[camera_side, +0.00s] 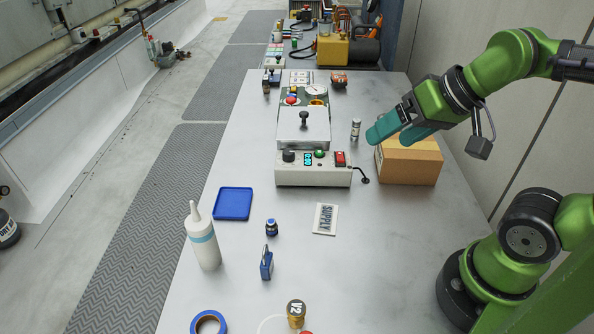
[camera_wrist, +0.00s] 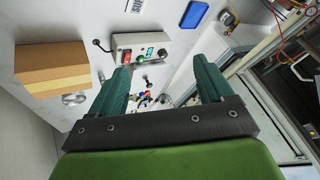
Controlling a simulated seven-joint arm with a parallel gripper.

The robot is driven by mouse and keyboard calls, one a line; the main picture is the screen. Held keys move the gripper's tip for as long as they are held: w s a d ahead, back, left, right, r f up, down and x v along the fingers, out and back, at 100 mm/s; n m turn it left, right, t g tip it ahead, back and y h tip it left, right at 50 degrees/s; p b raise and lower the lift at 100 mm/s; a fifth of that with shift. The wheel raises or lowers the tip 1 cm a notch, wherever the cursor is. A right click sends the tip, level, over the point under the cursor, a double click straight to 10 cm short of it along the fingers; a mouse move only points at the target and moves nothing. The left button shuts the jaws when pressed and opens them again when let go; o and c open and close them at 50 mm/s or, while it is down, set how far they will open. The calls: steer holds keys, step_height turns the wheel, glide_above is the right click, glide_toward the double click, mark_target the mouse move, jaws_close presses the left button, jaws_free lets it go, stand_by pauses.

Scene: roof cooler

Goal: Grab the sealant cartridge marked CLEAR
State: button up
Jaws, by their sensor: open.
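A white cartridge (camera_side: 204,240) with a pale blue band and a long tapered nozzle stands upright on the grey table, left of centre in the side view. I cannot read any CLEAR marking on it. I do not see it in the wrist view. My gripper (camera_side: 391,134) is at the right, above the table near a cardboard box, well away from the cartridge. Its teal fingers are apart and hold nothing, as the wrist view also shows (camera_wrist: 160,70).
A white control box (camera_side: 313,170) with knobs stands mid-table, beside the cardboard box (camera_side: 409,166).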

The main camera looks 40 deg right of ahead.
steer(key=m+g+y, duration=0.2)
steer(key=m+g, duration=0.4)
steer(key=m, duration=1.1)
glide_toward(200, 215)
steer(key=x, duration=1.1)
steer(key=shift+s+a+f, duration=0.1)
steer(key=shift+s+a, duration=0.25)
jaws_close()
